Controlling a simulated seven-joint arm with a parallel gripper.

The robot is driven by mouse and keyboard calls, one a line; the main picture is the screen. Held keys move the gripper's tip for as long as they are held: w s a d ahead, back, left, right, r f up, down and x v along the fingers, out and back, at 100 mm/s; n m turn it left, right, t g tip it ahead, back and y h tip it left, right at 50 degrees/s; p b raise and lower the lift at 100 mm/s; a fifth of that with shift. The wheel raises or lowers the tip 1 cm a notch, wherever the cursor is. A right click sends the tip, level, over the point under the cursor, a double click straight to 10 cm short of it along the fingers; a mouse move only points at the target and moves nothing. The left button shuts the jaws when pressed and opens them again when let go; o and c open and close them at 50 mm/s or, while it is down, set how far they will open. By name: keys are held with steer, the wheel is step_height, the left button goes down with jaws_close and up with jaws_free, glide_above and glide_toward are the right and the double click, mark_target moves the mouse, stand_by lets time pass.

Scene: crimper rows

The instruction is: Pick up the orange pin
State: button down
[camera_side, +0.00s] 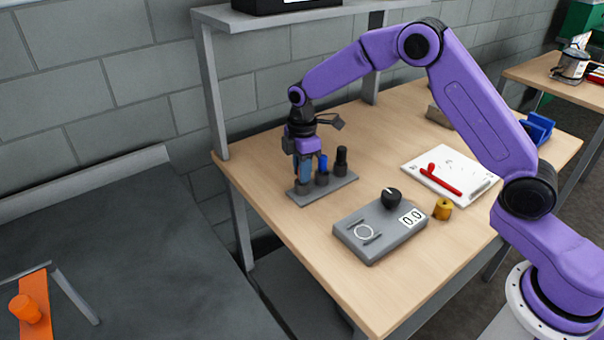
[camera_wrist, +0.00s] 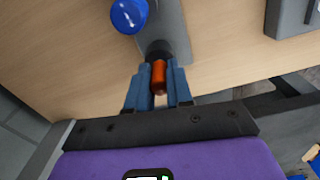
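The orange pin (camera_wrist: 159,77) shows in the wrist view between the two blue fingers of my gripper (camera_wrist: 160,70). Its far end meets a dark round holder (camera_wrist: 158,48) on a grey plate. The fingers lie close along both sides of the pin; I cannot tell whether they press on it. In the side view my gripper (camera_side: 304,178) points down over the left end of the grey plate (camera_side: 337,187), and its fingers hide the pin there.
On the same plate, right of my gripper, stand a blue pin (camera_side: 323,164) and a black post (camera_side: 341,160). A grey device with a knob (camera_side: 380,230), a yellow cylinder (camera_side: 443,209) and a white board with a red tool (camera_side: 450,175) lie further right.

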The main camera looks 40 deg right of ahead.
steer(key=shift+r, duration=0.15)
steer(key=shift+r, duration=0.7)
steer(key=s+d+r, duration=0.3)
steer(key=s+r, duration=1)
steer(key=r, duration=0.3)
steer(key=shift+s+r, duration=0.15)
steer(key=shift+s, duration=0.2)
stand_by(0.5)
